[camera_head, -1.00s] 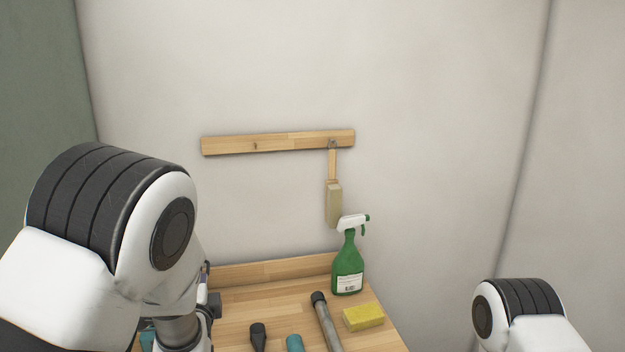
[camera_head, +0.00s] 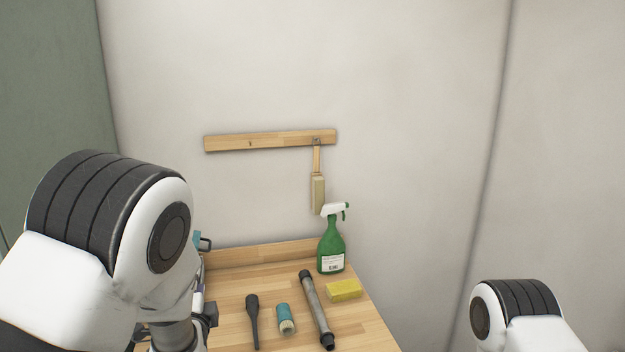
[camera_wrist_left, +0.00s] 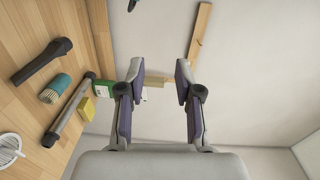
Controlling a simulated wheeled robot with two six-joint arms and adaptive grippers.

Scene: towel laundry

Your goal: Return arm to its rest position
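My left gripper (camera_wrist_left: 158,85) is open and empty in the left wrist view, its two fingers apart in front of the wall. In the head view the left arm's large white and black joint fills the lower left, and only a small part of the gripper (camera_head: 207,315) shows beside it, over the table's left side. My right arm shows at the lower right of the head view only as a white and black joint; its gripper is out of the picture.
The wooden table (camera_head: 229,291) holds a green spray bottle (camera_head: 331,248), a yellow sponge (camera_head: 343,290), a grey tube (camera_head: 315,307), a teal brush (camera_head: 285,315) and a black tool (camera_head: 253,318). A brush (camera_head: 317,193) hangs from the wall rail (camera_head: 270,141).

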